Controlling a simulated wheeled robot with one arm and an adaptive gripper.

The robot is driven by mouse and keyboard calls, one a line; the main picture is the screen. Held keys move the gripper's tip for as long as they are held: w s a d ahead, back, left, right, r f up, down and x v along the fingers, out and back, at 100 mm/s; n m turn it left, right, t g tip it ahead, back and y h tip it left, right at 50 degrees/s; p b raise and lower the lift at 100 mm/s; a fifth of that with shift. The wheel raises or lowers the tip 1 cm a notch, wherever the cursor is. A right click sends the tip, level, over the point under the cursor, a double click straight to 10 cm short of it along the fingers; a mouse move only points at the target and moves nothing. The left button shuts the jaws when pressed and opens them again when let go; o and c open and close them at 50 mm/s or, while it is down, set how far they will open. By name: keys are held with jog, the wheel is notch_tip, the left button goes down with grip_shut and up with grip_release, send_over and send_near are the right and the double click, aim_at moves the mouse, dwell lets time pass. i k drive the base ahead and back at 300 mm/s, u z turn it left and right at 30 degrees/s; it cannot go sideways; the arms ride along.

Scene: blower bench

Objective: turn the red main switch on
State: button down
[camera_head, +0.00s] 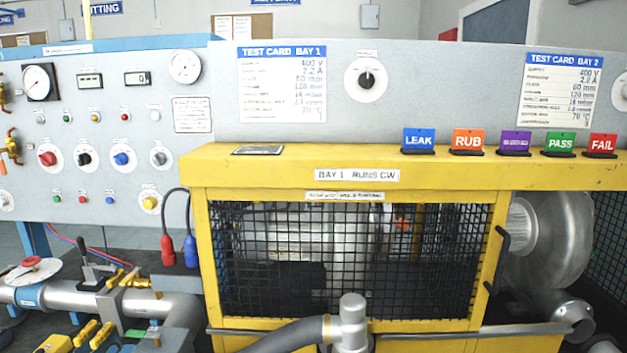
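A red rotary knob (47,158) on a round white plate sits at the left of the grey control panel (190,160). It is the first in a row with a black knob (84,158), a blue knob (121,158) and a grey knob (159,158). The red knob's labels and pointer are too small to read, so I cannot tell its setting. Another red handle (30,262) lies on a white disc above the pipe at the lower left. My gripper is not in view.
A yellow guard frame (330,180) with black mesh fills the middle. Two plugs, red (167,249) and blue (190,251), hang left of it. Pipes and valves (85,296) crowd the lower left. Coloured tags (468,140) stand along the frame's top.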

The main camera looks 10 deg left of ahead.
aim_at(48, 159)
jog(key=u, duration=2.7)
jog(key=i, duration=1)
jog(key=u, duration=0.95)
jog(key=i, duration=1.35)
jog(key=z, duration=0.45)
